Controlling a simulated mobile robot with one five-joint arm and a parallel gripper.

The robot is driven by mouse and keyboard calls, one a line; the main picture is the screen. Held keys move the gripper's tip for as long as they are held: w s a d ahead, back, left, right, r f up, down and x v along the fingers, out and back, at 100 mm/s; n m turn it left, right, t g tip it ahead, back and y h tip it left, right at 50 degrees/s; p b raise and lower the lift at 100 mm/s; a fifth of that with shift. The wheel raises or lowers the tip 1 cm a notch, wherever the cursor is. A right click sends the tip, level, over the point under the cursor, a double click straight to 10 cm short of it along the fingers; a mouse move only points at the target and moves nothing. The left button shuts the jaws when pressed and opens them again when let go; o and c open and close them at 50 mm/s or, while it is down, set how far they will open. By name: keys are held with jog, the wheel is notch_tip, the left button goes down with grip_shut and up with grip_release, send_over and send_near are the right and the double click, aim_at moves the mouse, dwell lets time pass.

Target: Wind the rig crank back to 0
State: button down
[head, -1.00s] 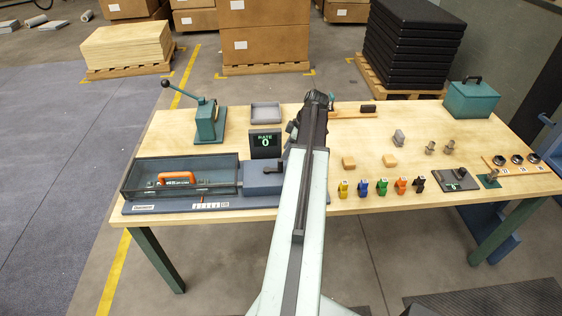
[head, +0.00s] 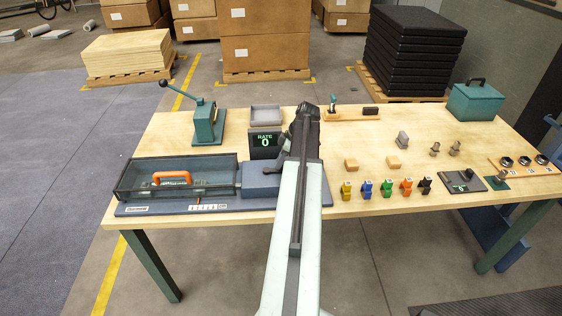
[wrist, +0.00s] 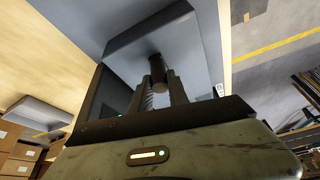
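The rig lies along the table's left front: a blue-grey base (head: 165,208), a clear-walled box (head: 215,165) and a blue-grey block (head: 262,186) at its right end. An orange handle (head: 172,176) shows at the box, and a small red pointer (head: 198,199) stands by the scale. In the wrist view a dark cylindrical crank knob (wrist: 158,74) sits between my gripper's (wrist: 160,88) two fingers, which appear closed against its sides. In the head view my arm hides the fingers and most of the crank (head: 270,166). The display (head: 265,143) reads RATE 0.
A green lever press (head: 206,122) and a grey tray (head: 265,114) stand behind the rig. A green case (head: 475,103) stands at the back right.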

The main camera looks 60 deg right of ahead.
jog(key=a+m+h, duration=0.1)
jog(key=m, duration=0.1)
jog(key=s+a+m+h, duration=0.1)
jog(key=m, duration=0.2)
jog(key=shift+a, duration=0.3)
jog(key=a+m+h, duration=0.1)
jog(key=m, duration=0.1)
jog(key=a+m, duration=0.1)
jog(key=m, duration=0.1)
jog(key=shift+w+h, duration=0.15)
jog(key=shift+h, duration=0.25)
jog(key=m, duration=0.1)
jog(key=a+m, duration=0.1)
jog(key=m+h, duration=0.1)
jog(key=m, duration=0.1)
jog(key=shift+w+a+g, duration=0.3)
jog(key=shift+w+g, duration=0.1)
jog(key=shift+w+a+m+g+h, duration=0.3)
jog(key=shift+w+a+m+g, duration=0.1)
jog(key=shift+m, duration=0.7)
jog(key=shift+w+a+m+g+h, duration=0.25)
jog(key=shift+w+m+g+h, duration=0.1)
jog(key=shift+m, duration=0.75)
jog(key=c, duration=1.3)
grip_release()
